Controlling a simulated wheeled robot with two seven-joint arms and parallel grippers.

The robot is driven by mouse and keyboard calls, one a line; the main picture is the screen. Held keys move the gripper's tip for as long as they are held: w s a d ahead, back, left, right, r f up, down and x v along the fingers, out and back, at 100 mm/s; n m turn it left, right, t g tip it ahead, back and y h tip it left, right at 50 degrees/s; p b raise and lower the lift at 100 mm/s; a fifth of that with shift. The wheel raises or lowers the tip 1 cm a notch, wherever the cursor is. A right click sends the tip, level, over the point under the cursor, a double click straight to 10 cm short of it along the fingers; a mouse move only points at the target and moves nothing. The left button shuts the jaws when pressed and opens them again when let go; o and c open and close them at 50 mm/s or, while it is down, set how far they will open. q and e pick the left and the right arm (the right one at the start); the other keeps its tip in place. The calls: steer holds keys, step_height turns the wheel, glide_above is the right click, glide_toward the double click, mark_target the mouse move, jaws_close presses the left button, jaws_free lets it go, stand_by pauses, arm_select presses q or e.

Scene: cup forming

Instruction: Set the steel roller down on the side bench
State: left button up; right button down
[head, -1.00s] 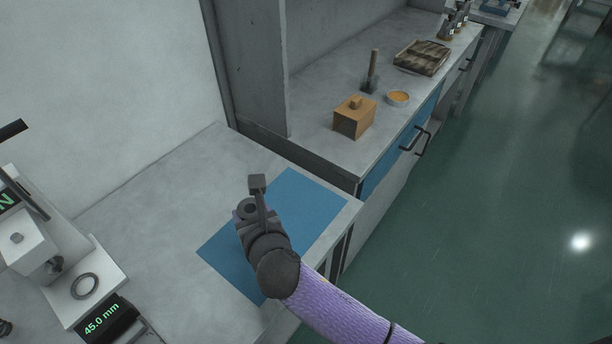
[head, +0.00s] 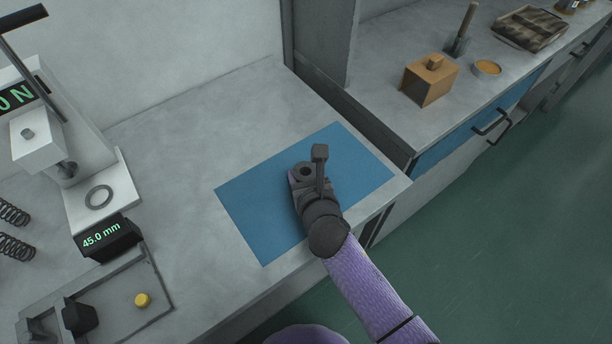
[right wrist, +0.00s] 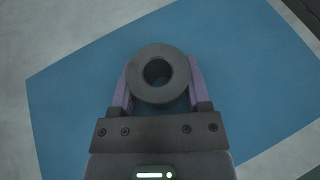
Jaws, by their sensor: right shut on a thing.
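The steel roller (head: 297,174) is a dark grey short cylinder with a hole through its middle. My right gripper (head: 304,179) is shut on it, over the middle of a blue mat (head: 250,205) on the grey bench (head: 205,125). In the right wrist view the roller (right wrist: 158,95) sits end-on between the two purplish fingers, with the blue mat (right wrist: 75,80) behind it. I cannot tell whether the roller touches the mat. My left gripper does not show.
A white press-like device (head: 100,215) with a ring and a 45.0 mm display (head: 103,238) stands left. A tray (head: 165,300) with a yellow piece is below it. A second bench at right holds a wooden block (head: 428,85) and an orange dish (head: 487,69). Mat around the roller is clear.

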steer(key=shift+c, duration=1.2)
jaws_free()
steer(key=shift+f, duration=0.1)
steer(key=shift+o, duration=0.9)
steer(key=shift+r, duration=0.3)
steer(key=p+v, duration=0.4)
steer(key=v, duration=0.7)
steer(key=shift+d+p, duration=0.1)
steer(key=shift+p, duration=0.25)
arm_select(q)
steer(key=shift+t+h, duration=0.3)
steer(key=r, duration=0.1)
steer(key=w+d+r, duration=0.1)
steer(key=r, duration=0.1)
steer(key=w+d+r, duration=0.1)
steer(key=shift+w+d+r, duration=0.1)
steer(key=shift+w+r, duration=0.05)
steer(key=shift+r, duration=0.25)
arm_select(e)
steer(key=shift+s+d, duration=0.1)
steer(key=shift+s, duration=0.35)
